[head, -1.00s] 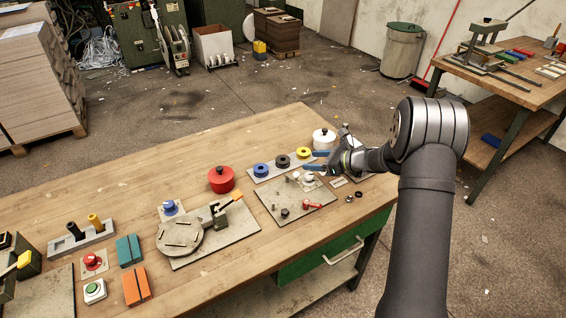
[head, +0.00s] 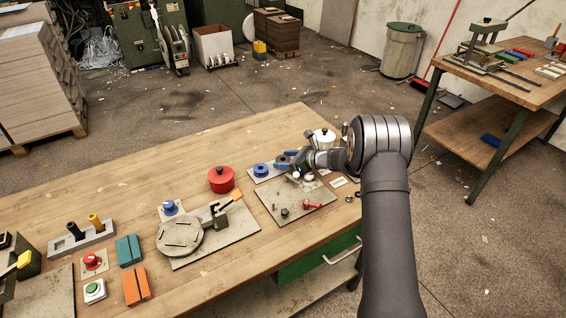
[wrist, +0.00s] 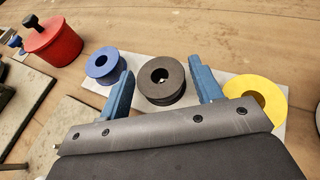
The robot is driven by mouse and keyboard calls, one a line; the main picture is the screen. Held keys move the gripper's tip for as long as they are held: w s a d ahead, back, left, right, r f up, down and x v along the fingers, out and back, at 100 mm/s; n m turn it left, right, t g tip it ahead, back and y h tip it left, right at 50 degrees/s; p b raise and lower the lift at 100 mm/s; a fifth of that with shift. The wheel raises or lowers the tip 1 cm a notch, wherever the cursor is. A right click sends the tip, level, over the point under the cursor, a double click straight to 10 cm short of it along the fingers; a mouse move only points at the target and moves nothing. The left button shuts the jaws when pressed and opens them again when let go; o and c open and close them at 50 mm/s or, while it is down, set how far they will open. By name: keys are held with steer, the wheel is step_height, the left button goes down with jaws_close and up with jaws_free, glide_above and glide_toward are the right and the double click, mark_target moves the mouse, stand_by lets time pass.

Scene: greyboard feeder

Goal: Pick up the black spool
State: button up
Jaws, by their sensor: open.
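The black spool (wrist: 162,81) stands upright on a light grey plate (wrist: 213,76) in the wrist view, between a blue spool (wrist: 103,66) on the left and a yellow spool (wrist: 256,98) on the right. My gripper (wrist: 163,83) is open, with one blue finger on each side of the black spool in that view. I cannot tell whether the fingers touch it. In the head view my gripper (head: 283,160) is over the plate, just right of the blue spool (head: 261,169).
A red pot (head: 221,179) stands left of the spools, and a white pot (head: 323,139) stands behind my arm. A board (head: 270,203) with small parts lies in front. The back left of the table is clear.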

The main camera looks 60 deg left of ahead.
steer(key=c, duration=0.7)
